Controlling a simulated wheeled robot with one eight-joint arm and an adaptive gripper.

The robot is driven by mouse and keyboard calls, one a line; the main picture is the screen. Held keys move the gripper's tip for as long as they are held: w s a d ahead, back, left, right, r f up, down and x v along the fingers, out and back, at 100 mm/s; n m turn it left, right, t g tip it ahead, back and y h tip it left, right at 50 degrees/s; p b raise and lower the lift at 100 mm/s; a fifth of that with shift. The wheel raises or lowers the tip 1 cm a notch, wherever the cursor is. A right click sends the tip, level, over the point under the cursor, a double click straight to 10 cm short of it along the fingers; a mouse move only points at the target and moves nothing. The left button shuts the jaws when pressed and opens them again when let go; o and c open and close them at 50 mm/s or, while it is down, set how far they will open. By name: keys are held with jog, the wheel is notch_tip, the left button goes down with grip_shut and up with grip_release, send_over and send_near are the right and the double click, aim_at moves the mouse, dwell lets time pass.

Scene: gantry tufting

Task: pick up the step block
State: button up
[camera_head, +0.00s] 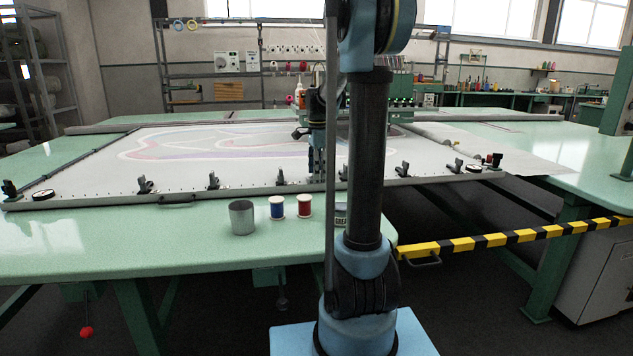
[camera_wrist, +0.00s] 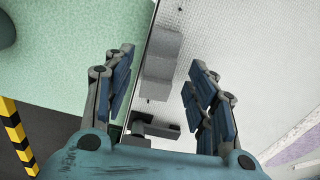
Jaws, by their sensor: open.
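A grey block with a stepped outline, which I take to be the step block (camera_wrist: 161,62), shows in the wrist view on the edge of the pale stretched cloth. My gripper (camera_wrist: 162,58) is open, with one blue-padded finger to each side of the block in the picture. I see no finger touching it, and how far below the fingertips it lies is hard to tell. In the head view my gripper (camera_head: 317,165) hangs over the near edge of the cloth frame, partly hidden by my arm. I cannot make out the block there.
A dark clamp (camera_wrist: 152,130) is close to the block. Several clamps line the frame (camera_head: 235,190). A grey cup (camera_head: 242,217), a blue spool (camera_head: 277,207) and a red spool (camera_head: 304,206) stand on the green table (camera_head: 120,240). A yellow-black bar (camera_head: 500,239) is at the right.

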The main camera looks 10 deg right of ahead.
jog(key=shift+f, duration=1.05)
grip_shut()
